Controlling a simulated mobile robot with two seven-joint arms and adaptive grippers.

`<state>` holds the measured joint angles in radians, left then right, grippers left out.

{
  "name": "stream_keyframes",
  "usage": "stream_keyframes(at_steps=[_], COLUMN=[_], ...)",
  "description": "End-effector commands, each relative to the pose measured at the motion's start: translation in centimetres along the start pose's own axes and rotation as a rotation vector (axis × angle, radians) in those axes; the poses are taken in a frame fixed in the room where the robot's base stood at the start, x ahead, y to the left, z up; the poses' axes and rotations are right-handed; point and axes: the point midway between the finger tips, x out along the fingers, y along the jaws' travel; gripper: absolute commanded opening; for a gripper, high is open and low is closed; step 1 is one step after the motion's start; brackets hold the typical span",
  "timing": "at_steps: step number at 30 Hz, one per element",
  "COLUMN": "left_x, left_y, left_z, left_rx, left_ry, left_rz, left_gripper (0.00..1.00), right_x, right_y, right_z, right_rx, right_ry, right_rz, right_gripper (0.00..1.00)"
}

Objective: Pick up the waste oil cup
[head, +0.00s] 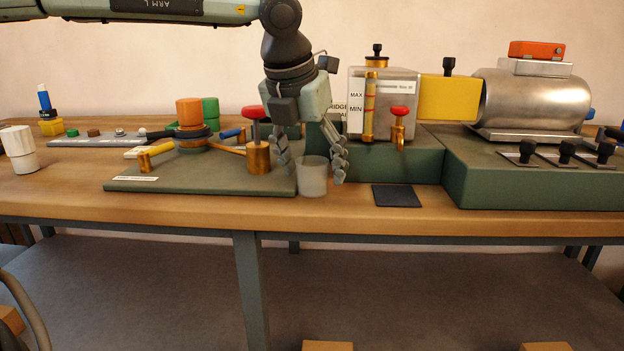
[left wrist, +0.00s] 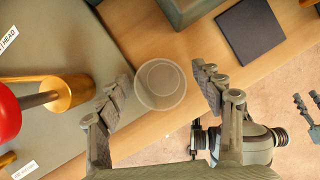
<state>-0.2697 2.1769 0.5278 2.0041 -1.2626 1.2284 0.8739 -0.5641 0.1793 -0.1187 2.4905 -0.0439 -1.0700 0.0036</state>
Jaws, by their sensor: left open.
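The waste oil cup, a small translucent grey cup (head: 312,177), stands upright at the bench's front, just right of the green base plate. My left gripper (head: 312,165) points down over it, open, with one finger on each side of the cup. In the left wrist view the cup (left wrist: 161,85) appears between the spread fingertips (left wrist: 162,88), with a visible gap to each, slightly nearer the left finger. The fingers do not close on it. What look like the fingertips of my right gripper (left wrist: 308,112) show at the right edge of the left wrist view, partly cut off.
A brass valve with a red knob (head: 256,150) stands on the green plate (head: 200,181) close left of the gripper. A dark square pad (head: 397,196) lies to the right. Behind it is a tank (head: 398,88) on a green block. The bench's front edge is near.

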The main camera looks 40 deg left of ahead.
Motion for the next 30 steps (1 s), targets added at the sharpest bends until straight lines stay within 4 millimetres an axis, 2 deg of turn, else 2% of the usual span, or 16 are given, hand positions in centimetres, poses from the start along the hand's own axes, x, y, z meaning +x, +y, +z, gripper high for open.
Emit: stream_keyframes(at_steps=[4,15,16,25,30], left_x=[0.0,0.0,-0.1,-0.3,-1.9], left_y=[0.0,0.0,0.0,0.0,0.0], left_z=[0.0,0.0,0.0,0.2,0.8], left_rx=[0.0,0.0,0.0,-0.001,-0.002], left_ry=[0.0,0.0,0.0,-0.001,-0.003], left_rz=[0.0,0.0,0.0,0.001,0.002], left_gripper=[0.65,0.19,0.17,0.17,0.17], right_x=[0.0,0.0,0.0,0.0,-0.1], right_y=[-0.1,-0.1,-0.1,-0.1,0.2], right_z=[0.0,0.0,0.0,0.0,0.4], right_rx=[0.003,0.003,0.003,0.001,-0.003], right_ry=[0.0,0.001,0.001,-0.002,-0.024], right_rz=[-0.002,-0.002,-0.002,-0.001,0.003], right_gripper=[0.4,0.4,0.4,0.4,0.4])
